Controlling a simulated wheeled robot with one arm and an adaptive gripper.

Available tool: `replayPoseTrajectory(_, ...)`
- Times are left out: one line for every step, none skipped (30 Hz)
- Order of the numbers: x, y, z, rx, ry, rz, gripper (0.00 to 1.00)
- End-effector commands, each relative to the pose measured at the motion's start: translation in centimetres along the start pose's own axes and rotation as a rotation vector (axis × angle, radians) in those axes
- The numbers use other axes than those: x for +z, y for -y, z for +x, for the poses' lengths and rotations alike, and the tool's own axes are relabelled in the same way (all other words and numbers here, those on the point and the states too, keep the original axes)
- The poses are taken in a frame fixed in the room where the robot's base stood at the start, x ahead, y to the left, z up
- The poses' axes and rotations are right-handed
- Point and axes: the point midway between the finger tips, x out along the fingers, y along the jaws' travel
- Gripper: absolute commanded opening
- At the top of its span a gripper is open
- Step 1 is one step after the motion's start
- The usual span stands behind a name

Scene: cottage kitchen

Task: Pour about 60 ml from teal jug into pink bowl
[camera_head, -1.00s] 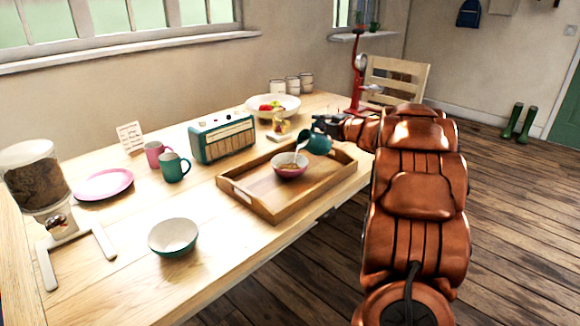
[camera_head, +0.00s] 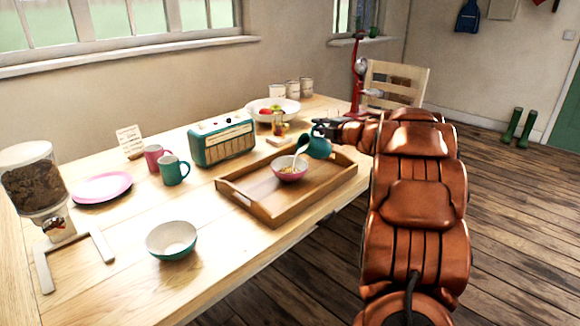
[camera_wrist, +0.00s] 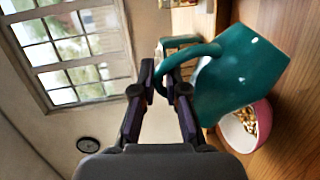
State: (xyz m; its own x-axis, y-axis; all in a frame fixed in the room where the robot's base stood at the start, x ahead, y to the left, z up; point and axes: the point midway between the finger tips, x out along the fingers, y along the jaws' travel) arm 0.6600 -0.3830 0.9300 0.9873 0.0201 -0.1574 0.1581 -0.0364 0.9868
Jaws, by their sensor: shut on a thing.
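The teal jug (camera_head: 319,147) is tilted to the left above the right side of the pink bowl (camera_head: 290,174). A white stream (camera_head: 299,156) runs from its lip into the bowl. The bowl stands upright on the wooden tray and holds cereal, which also shows in the wrist view (camera_wrist: 241,127). My gripper (camera_head: 325,128) is shut on the jug's handle. In the wrist view my gripper (camera_wrist: 163,84) has its fingers on the handle, and the jug (camera_wrist: 240,75) covers part of the bowl. The liquid level in the jug is hidden.
The wooden tray (camera_head: 262,206) has raised sides. A teal radio (camera_head: 222,141), a teal mug (camera_head: 173,170), a pink mug (camera_head: 156,157) and a fruit bowl (camera_head: 274,110) stand behind it. A teal-and-white bowl (camera_head: 171,240) and a cereal dispenser (camera_head: 40,190) are left.

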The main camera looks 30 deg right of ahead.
Motion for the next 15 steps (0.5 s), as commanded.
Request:
replayPoseTrajectory(-0.05, 0.0, 0.01, 0.002, 0.0, -0.005, 0.0)
replayPoseTrajectory(-0.07, 0.0, 0.01, 0.001, 0.001, -0.007, 0.0)
replayPoseTrajectory(-0.09, 0.02, 0.02, 0.001, 0.001, -0.01, 0.0)
replayPoseTrajectory(-0.1, 0.04, 0.02, 0.001, 0.002, -0.013, 0.0)
replayPoseTrajectory(-0.12, 0.04, 0.02, 0.0, 0.002, -0.015, 0.0)
replayPoseTrajectory(-0.15, 0.05, 0.03, 0.0, 0.003, -0.019, 0.0)
replayPoseTrajectory(-0.17, 0.06, 0.03, 0.0, 0.003, -0.021, 0.0)
replayPoseTrajectory(-0.19, 0.05, 0.03, 0.0, 0.004, -0.024, 0.0)
replayPoseTrajectory(-0.21, 0.05, 0.03, 0.0, 0.004, -0.027, 0.0)
replayPoseTrajectory(-0.22, 0.06, 0.03, 0.0, 0.004, -0.029, 0.0)
replayPoseTrajectory(-0.24, 0.07, 0.03, -0.001, 0.005, -0.031, 0.0)
replayPoseTrajectory(-0.27, 0.08, 0.04, -0.001, 0.005, -0.035, 0.0)
replayPoseTrajectory(-0.29, 0.08, 0.04, -0.001, 0.006, -0.037, 0.0)
replayPoseTrajectory(-0.3, 0.09, 0.04, -0.001, 0.006, -0.039, 0.0)
replayPoseTrajectory(-0.33, 0.1, 0.04, -0.002, 0.007, -0.043, 0.0)
